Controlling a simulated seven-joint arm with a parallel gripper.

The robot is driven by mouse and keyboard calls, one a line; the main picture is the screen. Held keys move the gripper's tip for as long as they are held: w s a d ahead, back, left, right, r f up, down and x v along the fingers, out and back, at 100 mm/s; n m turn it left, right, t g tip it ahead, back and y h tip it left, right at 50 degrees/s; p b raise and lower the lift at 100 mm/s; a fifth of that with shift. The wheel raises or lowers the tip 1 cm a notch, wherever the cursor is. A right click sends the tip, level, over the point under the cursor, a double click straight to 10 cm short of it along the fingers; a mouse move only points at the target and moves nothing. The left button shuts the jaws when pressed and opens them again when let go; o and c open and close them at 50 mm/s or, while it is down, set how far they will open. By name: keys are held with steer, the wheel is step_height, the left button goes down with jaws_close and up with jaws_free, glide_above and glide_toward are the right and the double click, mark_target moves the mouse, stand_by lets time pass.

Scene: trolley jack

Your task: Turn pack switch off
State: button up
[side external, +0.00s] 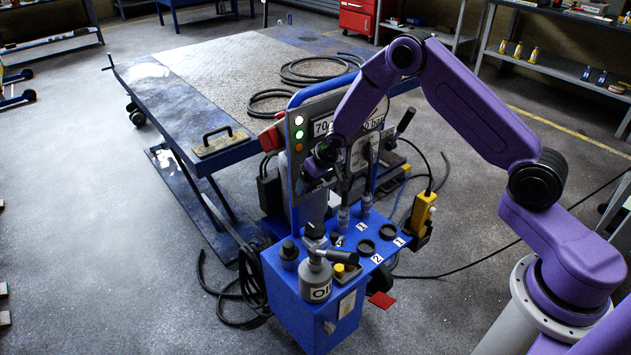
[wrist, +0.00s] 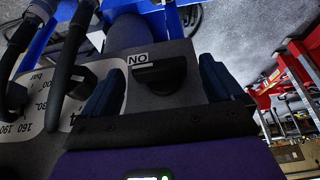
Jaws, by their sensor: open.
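A black knob-like switch (wrist: 158,76) sits on a grey panel in the wrist view, beside a small white label (wrist: 137,60) that reads "NO", possibly "ON" seen upside down. My gripper (wrist: 163,68) is open, with one dark blue finger on each side of the switch. I cannot tell whether the fingers touch it. In the side external view my gripper (side external: 316,168) is at the front of the upright panel (side external: 297,105) on the blue cart. My arm and wrist hide the switch there.
Hoses and a gauge face (wrist: 38,100) lie close left of the fingers. The blue cart (side external: 300,300) carries an oil can (side external: 315,278) and several black knobs or cups. A yellow pendant (side external: 423,212) hangs at its right. A lift table (side external: 215,75) stands behind.

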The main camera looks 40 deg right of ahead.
mark_target(310, 190)
steer(key=c, duration=1.1)
steer(key=shift+o, duration=0.3)
steer(key=shift+a+h, duration=0.25)
steer(key=shift+h, duration=0.65)
steer(key=shift+a+f+n+h, duration=0.15)
steer(key=shift+n+h, duration=0.1)
steer(key=shift+h, duration=0.3)
steer(key=shift+a+n+h, duration=0.15)
steer(key=shift+n+h, duration=0.1)
steer(key=shift+h, duration=0.3)
steer(key=h, duration=0.2)
steer(key=a+h, duration=0.1)
steer(key=h, duration=0.1)
steer(key=shift+f+n, duration=0.3)
steer(key=shift+n, duration=0.1)
steer(key=h, duration=0.3)
steer(key=f+n+t+h, duration=0.1)
steer(key=shift+s+a, duration=0.1)
steer(key=shift+a, duration=0.15)
steer(key=shift+f+n+t+h, duration=0.25)
steer(key=shift+n+h, duration=0.15)
steer(key=shift+h, duration=0.75)
steer(key=shift+f+n+t+h, duration=0.1)
steer(key=shift+n+t+h, duration=0.25)
steer(key=shift+h, duration=0.8)
